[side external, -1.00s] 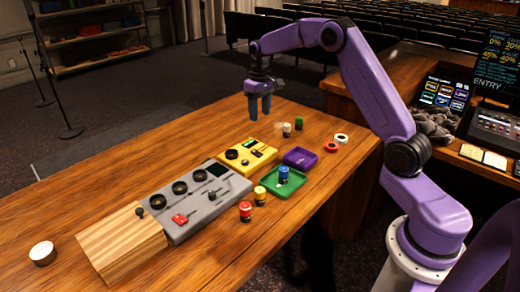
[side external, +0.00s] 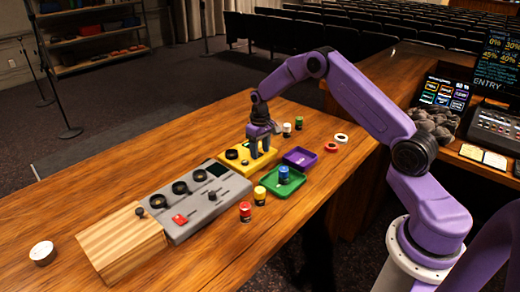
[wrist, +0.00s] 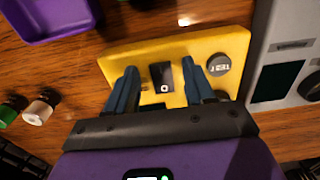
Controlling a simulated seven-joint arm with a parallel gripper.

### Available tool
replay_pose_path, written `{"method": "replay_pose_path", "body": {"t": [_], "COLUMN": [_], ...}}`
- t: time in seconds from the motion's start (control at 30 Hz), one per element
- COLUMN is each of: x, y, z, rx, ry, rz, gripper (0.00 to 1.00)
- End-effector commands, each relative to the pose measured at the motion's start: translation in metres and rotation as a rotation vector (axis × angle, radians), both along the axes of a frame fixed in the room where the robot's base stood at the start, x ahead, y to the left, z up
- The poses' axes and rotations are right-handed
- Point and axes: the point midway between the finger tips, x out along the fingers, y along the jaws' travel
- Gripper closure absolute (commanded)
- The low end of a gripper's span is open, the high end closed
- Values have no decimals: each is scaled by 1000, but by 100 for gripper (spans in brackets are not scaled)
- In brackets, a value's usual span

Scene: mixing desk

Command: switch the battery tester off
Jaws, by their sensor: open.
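The battery tester is a yellow box (side external: 233,164) on the wooden desk, and it fills the middle of the wrist view (wrist: 225,42). My gripper (side external: 258,153) is low over its right part, pointing down. In the wrist view my gripper (wrist: 160,72) has its two blue fingers apart and empty. A black rocker switch (wrist: 163,76) with a white "O" mark lies between the fingers. I cannot tell whether the fingertips touch the tester. My gripper hides part of the tester's face in both views.
A grey panel with knobs (side external: 222,203) stands beside the tester, with a wooden block (side external: 110,248) at its end. A green tray (side external: 270,187) holds a blue item (side external: 284,175). A purple tray (side external: 300,157) and several small coloured cylinders stand close by.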

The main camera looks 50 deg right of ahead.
Motion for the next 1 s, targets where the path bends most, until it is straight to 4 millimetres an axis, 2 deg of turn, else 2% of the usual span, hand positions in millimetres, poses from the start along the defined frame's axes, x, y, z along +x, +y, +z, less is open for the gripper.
{"method": "replay_pose_path", "body": {"t": [0.27, 0.3, 0.43, 0.47, 0.73, 1.0], "x": [0, 0, 0, 0, 3, 8], "y": [0, 0, 0, 0, 0, 1], "z": [-2, -2, -1, -1, -1, -1], "rx": [0, 0, 0, 0, -1, -1], "ry": [-1, 0, 0, 0, 31, 162], "rz": [0, 0, 0, 0, 1, 3], "gripper": [47, 53, 96, 100, 100, 100]}}
